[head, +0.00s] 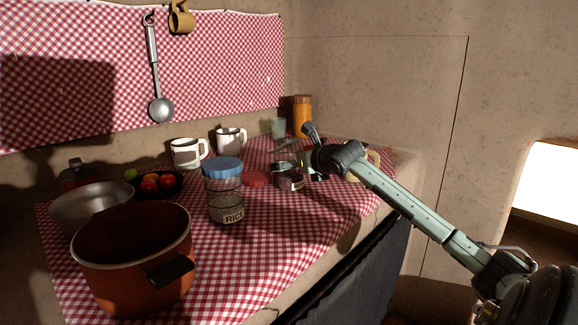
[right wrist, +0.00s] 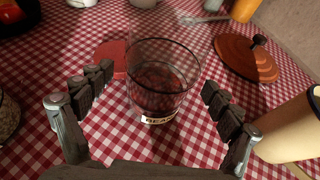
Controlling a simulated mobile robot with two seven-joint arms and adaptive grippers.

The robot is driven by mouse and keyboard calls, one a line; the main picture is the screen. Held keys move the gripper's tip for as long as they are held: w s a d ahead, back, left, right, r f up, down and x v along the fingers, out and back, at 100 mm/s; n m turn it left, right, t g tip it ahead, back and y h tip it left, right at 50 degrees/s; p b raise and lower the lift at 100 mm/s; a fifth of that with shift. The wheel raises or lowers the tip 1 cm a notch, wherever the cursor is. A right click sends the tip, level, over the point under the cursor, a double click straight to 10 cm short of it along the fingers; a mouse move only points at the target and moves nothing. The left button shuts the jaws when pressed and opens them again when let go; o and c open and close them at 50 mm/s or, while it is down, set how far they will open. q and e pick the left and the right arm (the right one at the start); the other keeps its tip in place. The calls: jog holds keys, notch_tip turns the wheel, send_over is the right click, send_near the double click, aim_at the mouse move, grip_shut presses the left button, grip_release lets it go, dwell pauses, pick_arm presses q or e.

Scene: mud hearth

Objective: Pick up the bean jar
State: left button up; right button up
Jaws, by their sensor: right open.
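The bean jar (right wrist: 160,85) is clear glass with dark contents low inside and a partly visible label reading "BEA". It stands open-topped on the red checked cloth. In the head view the bean jar (head: 290,182) is partly hidden by my right gripper (head: 306,157). In the right wrist view my right gripper (right wrist: 156,82) is open, with one finger on each side of the jar in the picture. Gaps show between the fingers and the glass, and nothing is held. My left gripper is not in view.
A rice jar (head: 224,196) with a blue lid stands left of the bean jar. A red disc (head: 256,179) lies between them. A cream vessel (right wrist: 292,130) and a terracotta lid (right wrist: 246,58) are close on the right.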

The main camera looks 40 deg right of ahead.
jog(key=x, duration=0.3)
jog(key=shift+w+f, duration=0.1)
jog(key=shift+w, duration=0.05)
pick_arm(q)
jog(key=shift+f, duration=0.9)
pick_arm(e)
jog(key=shift+c, duration=0.2)
jog(key=c, duration=1.5)
